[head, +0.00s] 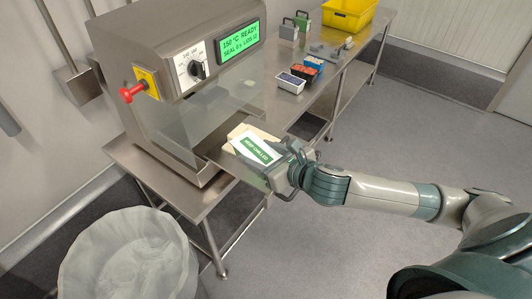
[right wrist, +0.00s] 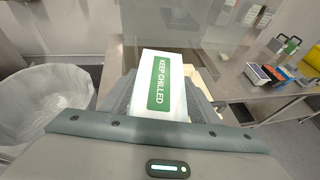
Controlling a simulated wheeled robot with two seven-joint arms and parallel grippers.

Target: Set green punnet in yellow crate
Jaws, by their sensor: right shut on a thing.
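A white punnet with a green "KEEP CHILLED" label (head: 256,149) is held between the fingers of my right gripper (head: 272,168), in front of the sealing machine's opening. It also shows between the fingers in the right wrist view (right wrist: 163,86), label facing the camera. A cream-coloured edge shows behind it, and I cannot tell if it belongs to the punnet. The yellow crate (head: 346,22) stands on the far end of the steel table; its inside is mostly out of sight. My left gripper is not in view.
The sealing machine (head: 165,95) with a green screen stands left of the gripper. Punnets with dark (head: 291,82) and red contents (head: 306,72), a grey device (head: 329,50) and boxes stand on the table. A lined bin (head: 130,255) is at lower left. The right floor is clear.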

